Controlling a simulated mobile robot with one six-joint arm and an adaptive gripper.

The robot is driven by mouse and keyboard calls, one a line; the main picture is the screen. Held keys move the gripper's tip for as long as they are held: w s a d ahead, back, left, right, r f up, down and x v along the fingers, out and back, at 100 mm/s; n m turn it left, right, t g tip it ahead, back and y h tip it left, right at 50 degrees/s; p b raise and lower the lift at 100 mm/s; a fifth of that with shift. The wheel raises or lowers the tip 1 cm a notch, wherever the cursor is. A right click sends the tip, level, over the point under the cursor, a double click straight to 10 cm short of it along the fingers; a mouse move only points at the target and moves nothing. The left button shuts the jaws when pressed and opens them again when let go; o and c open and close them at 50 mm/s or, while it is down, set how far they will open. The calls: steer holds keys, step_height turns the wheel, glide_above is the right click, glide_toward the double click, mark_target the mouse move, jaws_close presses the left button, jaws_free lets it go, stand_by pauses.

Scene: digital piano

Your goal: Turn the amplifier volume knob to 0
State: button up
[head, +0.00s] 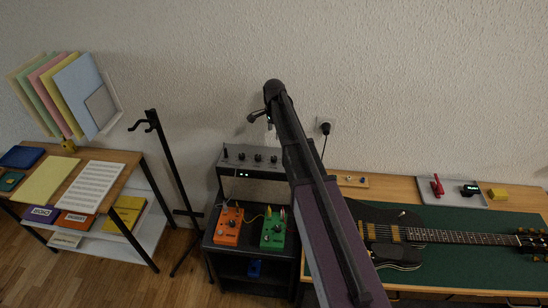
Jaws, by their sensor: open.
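The dark amplifier (229,162) stands on a black rack near the wall, in the middle of the head view. A row of small dark knobs (258,158) runs along its top panel. Their labels and pointer positions are too small to read, so I cannot tell which is the volume knob or where it is set. My arm crosses in front of the amplifier's right end and hides part of it. My gripper (259,118) is small and dark in this view, open, above and behind the knob row in the picture. It appears apart from the knobs, with nothing seen in it.
An orange pedal (229,227) and a green pedal (273,231) sit below the amplifier. A black stand (170,165) rises to the left, beside a shelf table (128,155) with papers. A dark guitar (455,236) lies on a green mat at right.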

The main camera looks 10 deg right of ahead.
mark_target(274, 158)
steer(key=shift+f, duration=0.2)
step_height(274, 158, down, 13)
steer(key=b, duration=1.3)
steer(key=shift+f+b, duration=0.2)
steer(key=shift+b, duration=0.1)
jaws_close()
